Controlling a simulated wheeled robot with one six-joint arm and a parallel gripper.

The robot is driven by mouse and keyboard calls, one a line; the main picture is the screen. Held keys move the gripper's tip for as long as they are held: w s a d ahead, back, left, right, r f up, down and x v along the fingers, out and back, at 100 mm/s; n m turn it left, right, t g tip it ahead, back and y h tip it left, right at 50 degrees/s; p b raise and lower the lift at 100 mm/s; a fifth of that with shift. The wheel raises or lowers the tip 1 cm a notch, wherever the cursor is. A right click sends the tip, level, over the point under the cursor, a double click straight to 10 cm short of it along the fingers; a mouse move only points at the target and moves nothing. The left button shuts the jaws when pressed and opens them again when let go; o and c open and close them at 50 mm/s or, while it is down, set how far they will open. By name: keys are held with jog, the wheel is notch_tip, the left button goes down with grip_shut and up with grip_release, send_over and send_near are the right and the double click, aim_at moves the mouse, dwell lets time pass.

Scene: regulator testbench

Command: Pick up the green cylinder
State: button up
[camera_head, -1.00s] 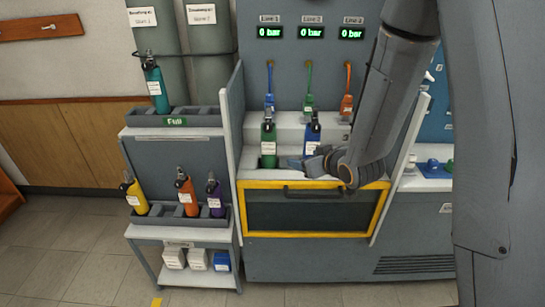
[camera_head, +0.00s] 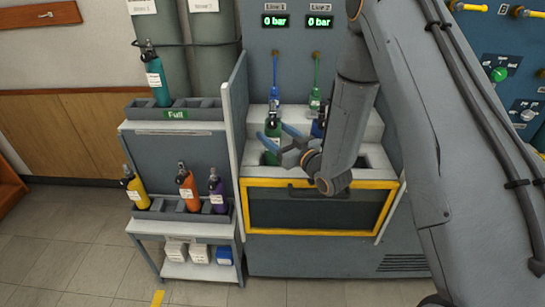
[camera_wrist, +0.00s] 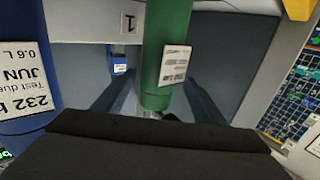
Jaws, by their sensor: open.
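The green cylinder (camera_head: 272,143) stands upright in the left slot of the test bench, with a white label on its side. My gripper (camera_head: 283,141) is open at the cylinder, its blue fingers at about mid-height. In the wrist view the green cylinder (camera_wrist: 166,60) lies between the two open fingers (camera_wrist: 160,92), with gaps visible on both sides. A blue cylinder (camera_wrist: 22,60) with a white label is close by at the left of the wrist view. In the head view the blue cylinder (camera_head: 317,127) is mostly hidden behind my arm.
A grey panel (camera_head: 238,135) rises just left of the green cylinder. A rack (camera_head: 160,217) holds yellow, orange and purple cylinders. A teal cylinder (camera_head: 155,78) stands in the rack marked Full. A yellow-framed drawer front (camera_head: 318,235) is below the bench slots.

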jog(key=shift+f+p+x, duration=0.2)
jog(key=shift+p+x, duration=0.35)
jog(key=shift+x, duration=0.9)
jog(key=shift+f+p+x, duration=0.2)
jog(key=shift+p+x, duration=0.3)
jog(key=shift+x, duration=0.9)
jog(key=shift+d, duration=0.15)
jog(key=c, duration=1)
jog(key=shift+w+r, duration=0.1)
jog(key=shift+w, duration=0.05)
jog(key=shift+c, duration=0.9)
notch_tip(320, 180, up, 18)
jog(key=b, duration=0.3)
